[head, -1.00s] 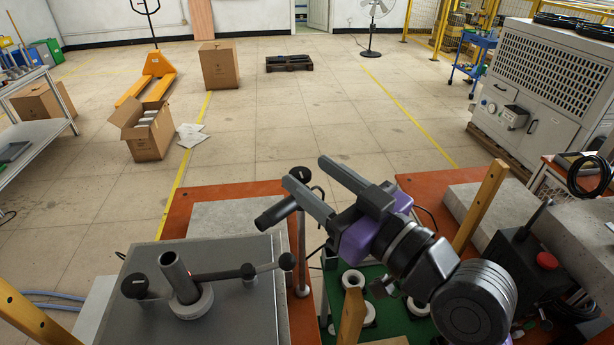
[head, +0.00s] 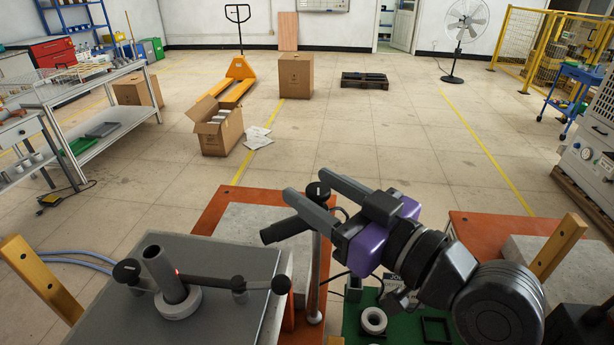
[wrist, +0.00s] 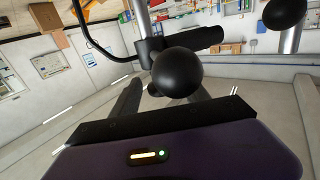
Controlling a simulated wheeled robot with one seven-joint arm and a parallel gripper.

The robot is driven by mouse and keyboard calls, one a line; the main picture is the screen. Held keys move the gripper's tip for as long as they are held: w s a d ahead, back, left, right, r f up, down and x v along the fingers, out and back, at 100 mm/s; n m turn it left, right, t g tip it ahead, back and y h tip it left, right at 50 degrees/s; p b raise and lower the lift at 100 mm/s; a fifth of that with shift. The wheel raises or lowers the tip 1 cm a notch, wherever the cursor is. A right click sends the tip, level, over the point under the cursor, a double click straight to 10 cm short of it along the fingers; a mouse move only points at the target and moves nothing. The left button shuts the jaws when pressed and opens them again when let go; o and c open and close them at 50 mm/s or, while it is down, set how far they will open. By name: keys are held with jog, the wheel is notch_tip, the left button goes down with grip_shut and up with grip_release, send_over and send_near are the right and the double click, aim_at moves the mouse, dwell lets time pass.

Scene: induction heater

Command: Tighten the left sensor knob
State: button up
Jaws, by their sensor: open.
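A black ball knob (head: 318,191) tops a thin upright post, beside a black cylindrical sensor (head: 285,230). My gripper (head: 307,184), purple with two grey fingers, is open, and the knob shows between its fingers in the head view. In the wrist view a black ball knob (wrist: 177,73) sits in front of the gripper, with a dark cylinder (wrist: 203,38) behind it. Contact between fingers and knob cannot be told.
A grey pipe (head: 163,270) stands in a ring on the heater plate (head: 110,318). Wooden posts (head: 556,248) rise at both sides. A green tray (head: 395,325) with a white ring (head: 373,320) lies under my arm. Open floor (head: 350,145) lies beyond the benches.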

jog(key=shift+x, duration=1.5)
grip_shut()
jog(key=shift+p, duration=0.35)
jog(key=shift+h, duration=0.3)
jog(key=shift+m+t+p, duration=0.4)
jog(key=shift+p, duration=0.05)
jog(key=shift+d+m+h, duration=0.15)
jog(key=shift+m+h, duration=0.15)
jog(key=shift+h, duration=0.3)
